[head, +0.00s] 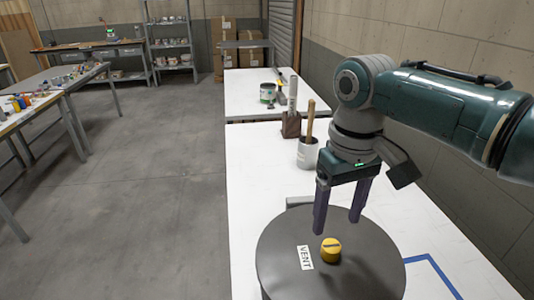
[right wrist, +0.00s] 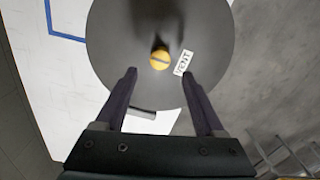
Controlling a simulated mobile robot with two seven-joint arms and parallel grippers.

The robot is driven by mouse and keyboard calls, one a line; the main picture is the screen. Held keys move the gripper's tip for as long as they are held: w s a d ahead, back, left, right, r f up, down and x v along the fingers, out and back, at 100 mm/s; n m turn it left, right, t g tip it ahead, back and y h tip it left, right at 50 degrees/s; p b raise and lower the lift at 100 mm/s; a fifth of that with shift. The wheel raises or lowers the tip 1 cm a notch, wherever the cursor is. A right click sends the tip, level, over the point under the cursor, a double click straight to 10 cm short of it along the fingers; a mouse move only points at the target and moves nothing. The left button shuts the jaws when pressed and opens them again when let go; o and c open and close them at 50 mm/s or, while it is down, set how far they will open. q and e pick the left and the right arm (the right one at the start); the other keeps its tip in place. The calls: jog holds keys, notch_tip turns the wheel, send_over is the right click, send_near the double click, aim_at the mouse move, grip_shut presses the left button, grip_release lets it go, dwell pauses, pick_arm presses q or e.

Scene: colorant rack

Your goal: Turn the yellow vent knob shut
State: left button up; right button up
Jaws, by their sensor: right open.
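The yellow vent knob (head: 331,249) sits on the top of a dark grey round lid (head: 375,272), beside a white label reading VENT (head: 304,257). A dark slot line runs across the knob. My right gripper (head: 338,222) is open and empty above the lid, its two purple fingers pointing down, apart from the knob. In the right wrist view the knob (right wrist: 160,60) shows beyond and between the open fingertips (right wrist: 160,78), with the label (right wrist: 183,62) to its right. My left gripper is not in view.
The lid stands on a white table (head: 265,200) with a blue tape line (head: 432,264) at right. Behind are a cup with a wooden handle (head: 308,152), a brown block with a brush (head: 291,124) and a paint can (head: 267,92). The table's left side is clear.

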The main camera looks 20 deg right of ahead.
aim_at(331, 246)
jog(key=shift+r, duration=1.6)
